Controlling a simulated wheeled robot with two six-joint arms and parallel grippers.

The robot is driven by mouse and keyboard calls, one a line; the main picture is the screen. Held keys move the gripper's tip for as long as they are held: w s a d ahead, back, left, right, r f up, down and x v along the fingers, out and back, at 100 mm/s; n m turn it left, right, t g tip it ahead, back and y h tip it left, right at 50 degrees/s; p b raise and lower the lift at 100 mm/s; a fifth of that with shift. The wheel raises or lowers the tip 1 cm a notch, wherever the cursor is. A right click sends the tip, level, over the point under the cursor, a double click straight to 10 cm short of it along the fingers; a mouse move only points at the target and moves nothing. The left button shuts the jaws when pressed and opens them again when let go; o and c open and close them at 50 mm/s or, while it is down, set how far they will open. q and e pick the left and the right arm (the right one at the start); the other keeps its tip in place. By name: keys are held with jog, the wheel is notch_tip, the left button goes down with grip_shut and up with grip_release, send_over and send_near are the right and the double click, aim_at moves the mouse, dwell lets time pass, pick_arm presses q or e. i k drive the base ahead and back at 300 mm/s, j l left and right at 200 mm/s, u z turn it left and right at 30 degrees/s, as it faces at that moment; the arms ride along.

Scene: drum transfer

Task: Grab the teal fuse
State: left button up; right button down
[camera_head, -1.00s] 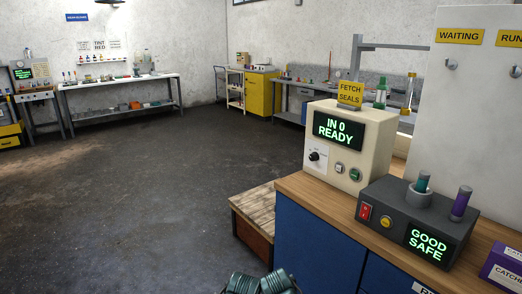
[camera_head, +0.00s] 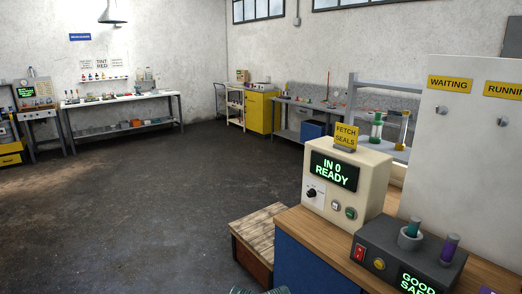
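The teal fuse (camera_head: 413,226) stands upright in a grey round socket (camera_head: 409,241) on top of a dark grey tester box (camera_head: 385,237). The box's green display (camera_head: 416,283) is cut by the bottom edge; its visible text starts with GOOD. A purple fuse (camera_head: 448,247) stands upright at the right of the same box. Neither of my grippers can be made out. A sliver of a dark teal ribbed thing (camera_head: 262,291) shows at the bottom edge, too cropped to identify.
A cream machine (camera_head: 375,161) reading IN 0 READY, with a yellow FETCH SEALS sign (camera_head: 346,136), stands left of the tester on the wooden-topped blue counter (camera_head: 303,258). A grey panel (camera_head: 470,150) rises behind. A wooden crate (camera_head: 258,232) sits at left. Open floor (camera_head: 120,210) lies beyond.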

aim_at(414, 223)
jog(key=l+z, duration=0.3)
jog(key=l, duration=1.25)
